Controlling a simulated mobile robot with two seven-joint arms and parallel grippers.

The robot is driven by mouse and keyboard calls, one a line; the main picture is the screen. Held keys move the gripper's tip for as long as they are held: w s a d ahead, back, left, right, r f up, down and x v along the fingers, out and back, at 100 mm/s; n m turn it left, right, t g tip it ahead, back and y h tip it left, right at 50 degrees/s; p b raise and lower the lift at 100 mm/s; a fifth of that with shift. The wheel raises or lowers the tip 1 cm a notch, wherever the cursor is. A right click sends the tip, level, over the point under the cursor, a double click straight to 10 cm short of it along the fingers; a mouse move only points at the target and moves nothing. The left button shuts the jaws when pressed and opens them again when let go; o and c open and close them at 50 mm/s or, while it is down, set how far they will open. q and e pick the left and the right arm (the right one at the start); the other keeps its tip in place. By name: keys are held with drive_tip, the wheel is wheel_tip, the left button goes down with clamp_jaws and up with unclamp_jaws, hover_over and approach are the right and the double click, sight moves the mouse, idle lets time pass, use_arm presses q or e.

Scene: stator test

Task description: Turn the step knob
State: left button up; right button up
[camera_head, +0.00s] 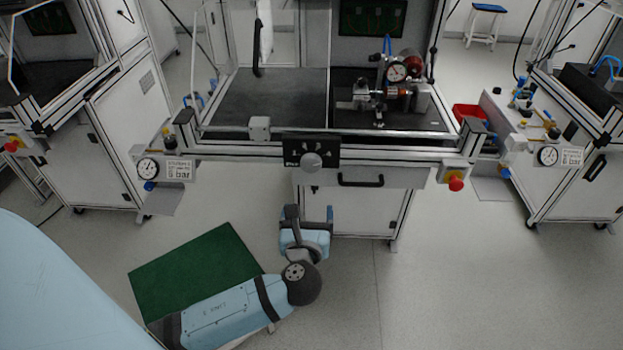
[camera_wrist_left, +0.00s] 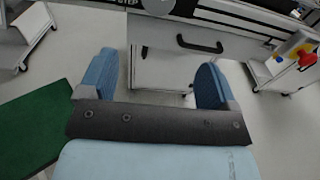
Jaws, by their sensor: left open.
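The step knob (camera_head: 311,162) is a round grey knob on a black panel (camera_head: 328,150) at the front edge of the middle test bench. In the left wrist view the knob (camera_wrist_left: 158,6) is cut off at the top edge, beside a partly visible "STEP" label. My left gripper (camera_head: 311,212) is below the knob and apart from it, in front of the bench's lower cabinet. In the left wrist view the gripper (camera_wrist_left: 156,72) shows two blue fingers spread wide with nothing between them. My right gripper is in neither view.
A drawer handle (camera_head: 360,181) sits right of and below the knob. A red emergency stop button (camera_head: 456,184) is on the bench's right corner, a pressure gauge (camera_head: 148,168) on its left. A green mat (camera_head: 190,262) lies on the floor. Floor in front is otherwise open.

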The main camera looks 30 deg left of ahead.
sight(311, 167)
use_arm(q)
drive_tip(key=shift+m+y, duration=0.3)
drive_tip(key=shift+m, duration=0.1)
drive_tip(key=x, duration=0.4)
drive_tip(key=b+x, duration=0.1)
drive_tip(key=x, duration=0.4)
drive_tip(key=r+b+x, duration=0.1)
drive_tip(key=x, duration=0.4)
drive_tip(key=shift+a+r, duration=0.1)
drive_tip(key=shift+c, duration=0.5)
drive_tip(key=c, duration=0.8)
